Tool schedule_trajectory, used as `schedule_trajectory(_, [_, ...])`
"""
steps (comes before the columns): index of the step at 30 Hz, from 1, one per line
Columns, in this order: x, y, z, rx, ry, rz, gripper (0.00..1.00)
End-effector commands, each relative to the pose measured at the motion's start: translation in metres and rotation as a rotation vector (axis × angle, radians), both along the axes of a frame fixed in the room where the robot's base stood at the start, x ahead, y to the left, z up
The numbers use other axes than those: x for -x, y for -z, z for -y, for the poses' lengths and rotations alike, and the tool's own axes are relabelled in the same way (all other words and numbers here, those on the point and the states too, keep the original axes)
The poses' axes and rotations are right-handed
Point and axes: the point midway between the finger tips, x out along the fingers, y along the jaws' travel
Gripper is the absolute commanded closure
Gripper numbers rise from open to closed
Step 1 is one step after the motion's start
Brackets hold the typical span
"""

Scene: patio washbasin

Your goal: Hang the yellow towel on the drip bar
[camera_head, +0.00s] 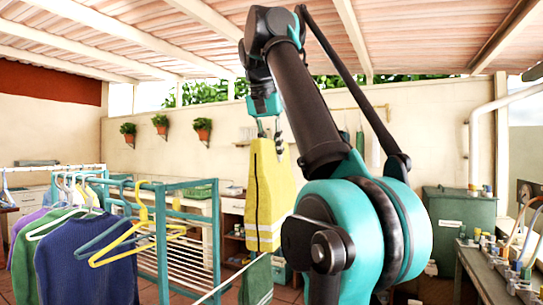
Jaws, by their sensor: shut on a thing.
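The yellow towel (265,200) hangs folded and upright in mid-air, with pale stripes near its lower end and a dark line down its middle. My gripper (269,131) is shut on its top edge; my arm stands just to the right and covers part of that side. A thin pale bar (222,287) slants up toward the right below the towel, and a dark green towel (257,282) hangs at it. The bar's right part is hidden behind the green towel and my arm. I cannot tell for sure that this is the drip bar.
A teal drying rack (162,240) stands left of the towel, with yellow hangers (140,236) in front. Sweaters (88,262) hang at the far left. A green bin (458,222) and a cluttered bench (480,272) stand at right. Potted plants (203,130) are on the back wall.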

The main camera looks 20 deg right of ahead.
Motion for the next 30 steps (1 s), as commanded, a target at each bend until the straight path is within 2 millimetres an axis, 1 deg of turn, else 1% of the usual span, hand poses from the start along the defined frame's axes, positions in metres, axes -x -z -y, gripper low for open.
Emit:
schedule_trajectory(1, [-0.017,0.012,0.001,-0.001,0.007,0.001,1.0])
schedule_trajectory(5, [-0.06,0.046,0.002,-0.002,0.029,0.002,1.0])
schedule_trajectory(6, [-0.072,0.058,0.003,-0.003,0.037,0.003,1.0])
schedule_trajectory(8, [-0.09,0.076,0.004,-0.004,0.047,0.003,1.0])
schedule_trajectory(9, [-0.1,0.089,0.004,-0.005,0.054,0.004,1.0])
schedule_trajectory(11, [-0.116,0.108,0.005,-0.006,0.065,0.005,1.0])
schedule_trajectory(15, [-0.147,0.156,0.007,-0.007,0.089,0.007,1.0])
schedule_trajectory(18, [-0.163,0.187,0.008,-0.009,0.105,0.008,1.0])
schedule_trajectory(21, [-0.175,0.213,0.009,-0.011,0.117,0.009,1.0])
schedule_trajectory(24, [-0.182,0.232,0.01,-0.011,0.126,0.01,1.0])
schedule_trajectory(27, [-0.185,0.243,0.01,-0.012,0.132,0.011,1.0])
schedule_trajectory(30, [-0.186,0.248,0.01,-0.012,0.134,0.011,1.0])
